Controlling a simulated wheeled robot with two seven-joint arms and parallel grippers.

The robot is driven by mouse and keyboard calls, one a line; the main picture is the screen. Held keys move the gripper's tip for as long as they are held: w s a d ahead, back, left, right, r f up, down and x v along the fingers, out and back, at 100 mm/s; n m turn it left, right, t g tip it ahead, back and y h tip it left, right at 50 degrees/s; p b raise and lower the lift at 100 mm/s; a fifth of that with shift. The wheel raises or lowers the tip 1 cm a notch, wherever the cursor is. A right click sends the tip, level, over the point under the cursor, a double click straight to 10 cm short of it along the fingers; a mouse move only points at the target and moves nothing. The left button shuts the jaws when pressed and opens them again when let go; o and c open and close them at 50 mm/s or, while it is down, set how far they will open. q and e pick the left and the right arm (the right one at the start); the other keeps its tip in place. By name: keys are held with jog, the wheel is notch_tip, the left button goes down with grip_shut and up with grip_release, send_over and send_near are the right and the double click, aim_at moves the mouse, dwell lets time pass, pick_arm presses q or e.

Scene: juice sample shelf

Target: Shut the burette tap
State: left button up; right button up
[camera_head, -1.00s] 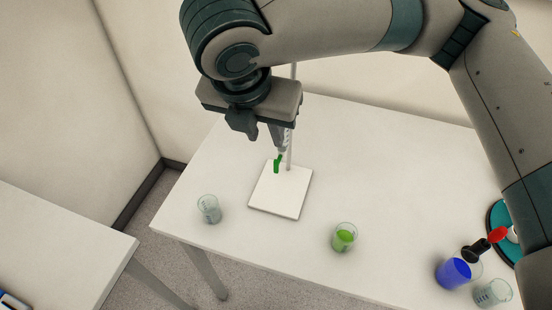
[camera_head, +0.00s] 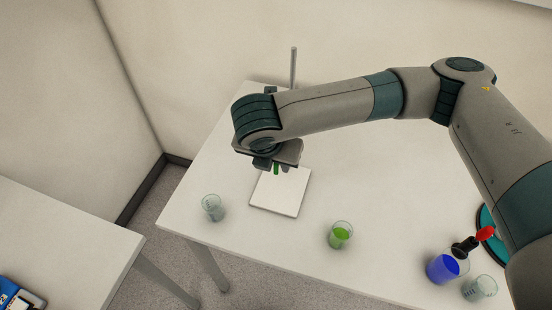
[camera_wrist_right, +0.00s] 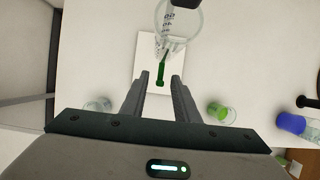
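The green burette tap (camera_wrist_right: 160,74) shows in the right wrist view below the clear graduated burette (camera_wrist_right: 180,22), above the white stand base (camera_wrist_right: 148,50). In the head view the tap (camera_head: 277,168) shows just under my right gripper (camera_head: 273,166). The stand base (camera_head: 281,193) and upper rod (camera_head: 293,66) also show there, but my arm hides most of the burette. My right gripper (camera_wrist_right: 160,90) is open, with a finger on each side of the tap and a gap on both sides. My left gripper is not in view.
Beakers stand on the white table (camera_head: 380,180): an empty one (camera_head: 213,208) at left, one with green liquid (camera_head: 340,236), a blue flask (camera_head: 443,268) and another clear beaker (camera_head: 480,288) at right. A second table (camera_head: 60,240) stands at left.

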jog(key=shift+w+f, duration=0.15)
jog(key=shift+f, duration=0.35)
grip_shut()
